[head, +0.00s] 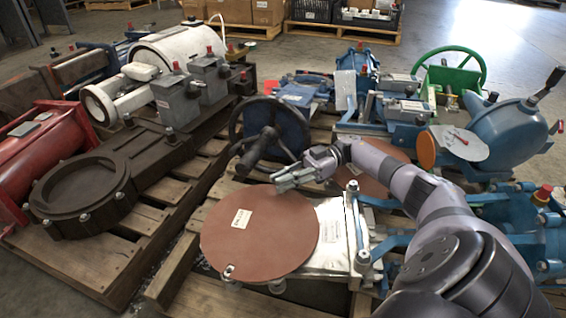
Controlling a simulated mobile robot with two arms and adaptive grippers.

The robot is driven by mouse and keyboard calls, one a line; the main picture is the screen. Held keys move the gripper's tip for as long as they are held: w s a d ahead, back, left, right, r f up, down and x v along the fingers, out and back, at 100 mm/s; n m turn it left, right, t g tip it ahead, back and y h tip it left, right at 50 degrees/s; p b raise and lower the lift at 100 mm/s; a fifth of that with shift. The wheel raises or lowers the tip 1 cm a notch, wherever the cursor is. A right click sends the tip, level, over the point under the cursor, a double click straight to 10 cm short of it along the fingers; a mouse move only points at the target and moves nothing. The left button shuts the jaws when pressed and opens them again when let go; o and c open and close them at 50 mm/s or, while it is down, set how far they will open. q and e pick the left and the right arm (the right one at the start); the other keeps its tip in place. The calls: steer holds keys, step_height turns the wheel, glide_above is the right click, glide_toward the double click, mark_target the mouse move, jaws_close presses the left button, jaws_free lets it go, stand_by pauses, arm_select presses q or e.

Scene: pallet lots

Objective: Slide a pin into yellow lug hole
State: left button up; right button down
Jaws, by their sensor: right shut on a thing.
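My right gripper (283,183) reaches in from the lower right and hangs above the far edge of a round rust-brown disc (258,232). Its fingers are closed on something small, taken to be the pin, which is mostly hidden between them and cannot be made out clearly. I cannot make out a yellow lug or its hole for sure. A small red-topped knob with a yellowish base (543,194) shows at the right. My left gripper is not in view.
A blue valve with a dark handwheel (262,130) stands just beyond my gripper. Dark castings (80,190) lie on a wooden pallet (75,262) at left. A green handwheel (450,70) and blue dome (510,130) stand at right. Floor is open at the upper right.

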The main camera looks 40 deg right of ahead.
steer(key=shift+f+b, duration=0.6)
steer(key=shift+f, duration=0.3)
steer(key=c, duration=1.4)
jaws_free()
steer(key=shift+c, duration=0.2)
steer(key=shift+r, duration=0.15)
step_height(320, 180, up, 10)
steer(key=shift+f, duration=0.1)
